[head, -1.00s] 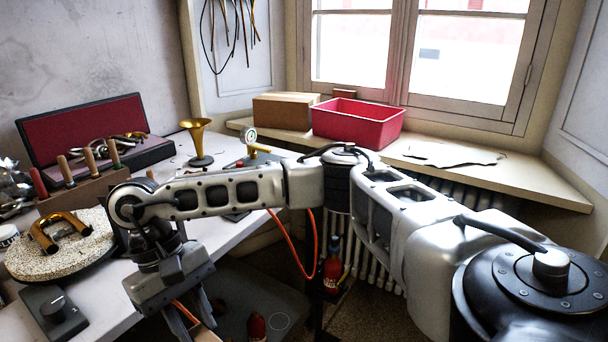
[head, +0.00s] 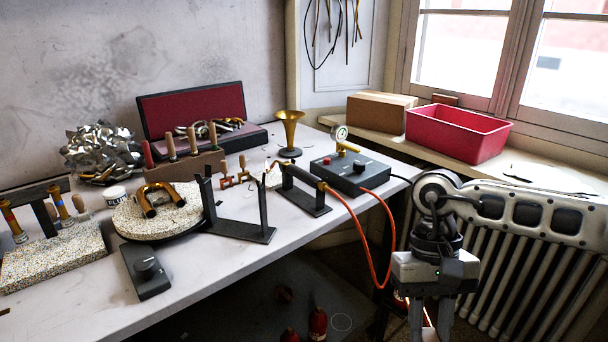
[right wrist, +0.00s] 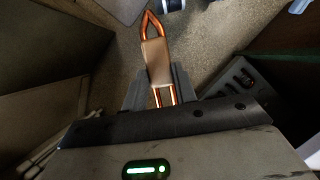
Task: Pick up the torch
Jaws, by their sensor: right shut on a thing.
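The torch (head: 303,177) lies on a black cradle stand (head: 306,203) on the bench, with a dark handle and its thin brass nozzle pointing left. An orange hose (head: 352,212) runs from its right end and loops down past the bench edge. My right gripper (head: 430,325) hangs beyond the bench's right edge, pointing down, apart from the torch. It is shut on a copper-coloured, tong-like tool with a tan middle (right wrist: 157,62), best seen in the right wrist view. My left gripper is out of view.
A black upright bracket (head: 240,232) stands left of the torch. A dark control box with a gauge (head: 350,172) is behind right. A round speckled turntable (head: 160,222) bears a brass U-tube. The bench front (head: 215,282) is clear. A red bin (head: 458,135) sits on the sill.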

